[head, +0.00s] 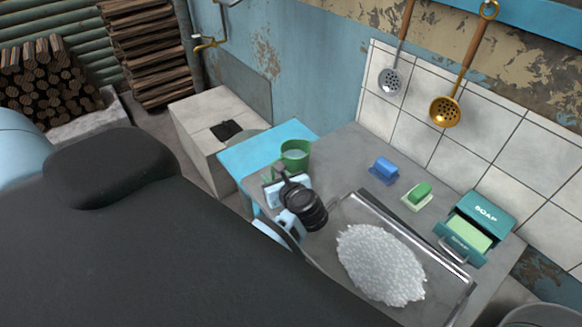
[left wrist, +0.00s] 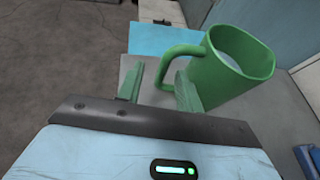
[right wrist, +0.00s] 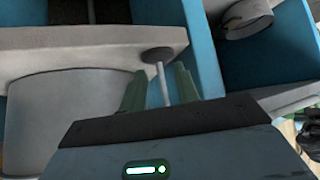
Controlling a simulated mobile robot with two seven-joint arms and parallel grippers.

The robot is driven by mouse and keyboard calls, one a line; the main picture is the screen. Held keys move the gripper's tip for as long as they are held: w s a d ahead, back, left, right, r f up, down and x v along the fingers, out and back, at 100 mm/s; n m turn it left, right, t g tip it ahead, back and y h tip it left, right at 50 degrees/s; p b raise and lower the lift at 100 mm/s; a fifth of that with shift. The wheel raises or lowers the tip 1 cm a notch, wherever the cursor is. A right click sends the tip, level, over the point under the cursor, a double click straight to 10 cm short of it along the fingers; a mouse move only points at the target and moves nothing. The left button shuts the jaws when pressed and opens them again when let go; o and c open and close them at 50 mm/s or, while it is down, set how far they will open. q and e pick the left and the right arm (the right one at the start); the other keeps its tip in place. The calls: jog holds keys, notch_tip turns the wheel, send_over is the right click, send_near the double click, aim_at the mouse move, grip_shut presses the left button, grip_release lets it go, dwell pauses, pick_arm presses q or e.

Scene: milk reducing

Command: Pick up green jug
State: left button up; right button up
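The green jug (head: 294,157) stands upright at the back left corner of the grey counter, beside a blue surface. In the left wrist view the jug (left wrist: 238,75) is at the upper right, its handle pointing left, with something pale inside. My left gripper (left wrist: 160,88) is open, its two green fingers apart. The handle's outer side lies between the fingers, and the right finger overlaps the handle's opening. I cannot tell whether they touch. In the head view my left gripper (head: 277,177) is partly hidden by its own wrist. My right gripper (right wrist: 158,88) is open, away from the jug.
A thin rod (right wrist: 162,82) shows between my right fingers.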

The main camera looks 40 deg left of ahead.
pick_arm(q)
jog(key=x, duration=0.3)
jog(key=shift+w+a+r+p, duration=0.2)
jog(key=shift+w+p, duration=0.1)
jog(key=shift+w, duration=0.05)
jog(key=shift+w+a+f, duration=0.1)
jog(key=shift+a+f, duration=0.2)
jog(key=shift+a, duration=0.05)
jog(key=shift+c, duration=0.4)
grip_shut()
